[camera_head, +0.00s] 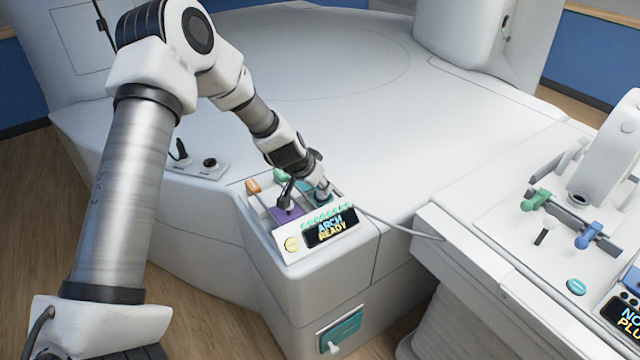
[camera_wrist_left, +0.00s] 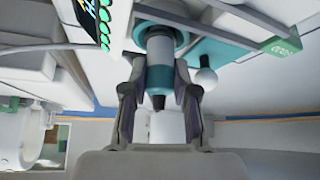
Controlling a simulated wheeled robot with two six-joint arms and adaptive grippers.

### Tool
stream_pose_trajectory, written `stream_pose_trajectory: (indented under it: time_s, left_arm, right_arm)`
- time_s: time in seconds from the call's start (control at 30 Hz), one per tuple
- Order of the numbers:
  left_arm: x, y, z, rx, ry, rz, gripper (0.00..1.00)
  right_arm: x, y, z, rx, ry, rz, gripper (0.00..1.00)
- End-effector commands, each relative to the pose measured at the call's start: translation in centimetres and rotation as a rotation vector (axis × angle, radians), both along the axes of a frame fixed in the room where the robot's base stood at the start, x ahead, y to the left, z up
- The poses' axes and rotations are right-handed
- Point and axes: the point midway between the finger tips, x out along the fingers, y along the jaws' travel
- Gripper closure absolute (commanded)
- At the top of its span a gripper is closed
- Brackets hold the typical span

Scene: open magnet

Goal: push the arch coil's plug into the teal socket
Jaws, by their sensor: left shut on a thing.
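My left gripper (camera_head: 318,178) is at the teal socket (camera_head: 331,196) on the white console. In the left wrist view its two fingers (camera_wrist_left: 160,98) are shut on the arch coil's plug (camera_wrist_left: 159,76), a grey and teal cylinder with a dark tip. The plug's far end meets the round teal-rimmed opening of the teal socket (camera_wrist_left: 212,52) and lines up with it. Its exact depth inside is hidden. My right gripper is not in view.
A pale cable (camera_head: 400,228) runs right from the console to a table with green (camera_head: 537,199) and blue (camera_head: 589,236) fittings. The broad white bed behind is clear.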

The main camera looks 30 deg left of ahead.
Motion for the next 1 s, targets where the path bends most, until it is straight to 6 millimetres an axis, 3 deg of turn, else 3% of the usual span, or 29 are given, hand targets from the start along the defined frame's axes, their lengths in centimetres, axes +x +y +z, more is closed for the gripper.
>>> stream_pose_trajectory:
  time_s: [0.3, 0.33, 0.4, 0.77, 1.0]
  left_arm:
    - [0.0, 0.0, 0.0, 0.000, 0.000, 0.000, 1.00]
    - [0.0, 0.0, 0.0, 0.000, 0.000, 0.000, 0.68]
    - [0.0, 0.0, 0.0, 0.000, 0.000, 0.000, 0.44]
    - [0.0, 0.0, 0.0, -0.001, 0.000, 0.001, 0.43]
    - [-0.8, 0.1, 1.4, -0.002, -0.003, 0.003, 0.43]
  right_arm:
    - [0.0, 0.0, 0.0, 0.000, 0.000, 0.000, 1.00]
    - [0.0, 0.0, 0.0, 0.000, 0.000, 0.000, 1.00]
    - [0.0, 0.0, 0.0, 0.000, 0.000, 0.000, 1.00]
    - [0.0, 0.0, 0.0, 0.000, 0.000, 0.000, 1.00]
    - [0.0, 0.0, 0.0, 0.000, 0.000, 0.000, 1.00]
